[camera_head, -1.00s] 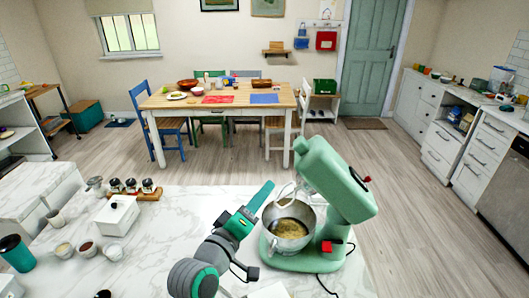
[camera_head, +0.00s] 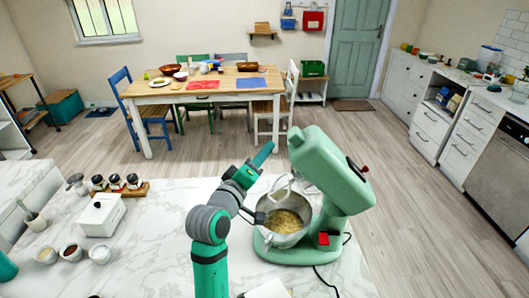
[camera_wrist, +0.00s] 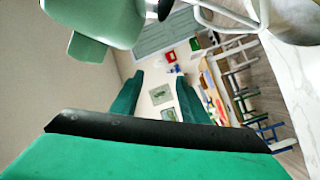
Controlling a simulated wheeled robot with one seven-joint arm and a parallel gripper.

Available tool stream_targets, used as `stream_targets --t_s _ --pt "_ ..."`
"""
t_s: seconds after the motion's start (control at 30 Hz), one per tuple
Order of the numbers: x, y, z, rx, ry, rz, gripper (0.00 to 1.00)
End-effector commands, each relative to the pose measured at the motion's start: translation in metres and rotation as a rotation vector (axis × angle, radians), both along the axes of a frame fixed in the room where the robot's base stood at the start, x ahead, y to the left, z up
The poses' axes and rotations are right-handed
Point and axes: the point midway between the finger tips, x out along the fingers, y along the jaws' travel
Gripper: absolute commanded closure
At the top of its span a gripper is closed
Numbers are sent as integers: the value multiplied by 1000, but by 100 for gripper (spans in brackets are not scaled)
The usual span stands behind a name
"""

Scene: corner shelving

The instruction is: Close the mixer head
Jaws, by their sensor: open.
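The green stand mixer (camera_head: 318,190) stands on the marble counter with its head (camera_head: 333,168) tilted up and back. Its metal bowl (camera_head: 284,220) sits beneath and holds a yellowish-brown content. A pale beater (camera_head: 282,186) hangs from the head over the bowl. My gripper (camera_head: 264,153) is left of the raised head, pointing up and away, apart from it. In the wrist view, my gripper (camera_wrist: 158,95) is open with nothing between its green fingers. The mixer head (camera_wrist: 100,25) shows at the upper left there, and part of the bowl (camera_wrist: 292,20) at the upper right.
A white box (camera_head: 101,215), spice jars on a wooden stand (camera_head: 122,191) and small bowls (camera_head: 72,252) stand on the counter's left. A black cable (camera_head: 325,280) runs in front of the mixer. A dining table (camera_head: 203,92) is behind.

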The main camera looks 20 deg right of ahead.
Motion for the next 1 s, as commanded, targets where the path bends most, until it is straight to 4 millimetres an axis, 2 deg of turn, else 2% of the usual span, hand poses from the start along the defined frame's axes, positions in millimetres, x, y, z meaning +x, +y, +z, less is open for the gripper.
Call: stream_targets --t_s 0.2,0.5,0.53,0.7,1.0 --pt "12 -14 0 1 -1 -2 59" --pt "14 -15 0 0 0 -1 59" --pt "14 -15 0 0 0 -1 61" --pt "14 -15 0 0 0 -1 100" --pt "13 -15 0 0 0 -1 100"
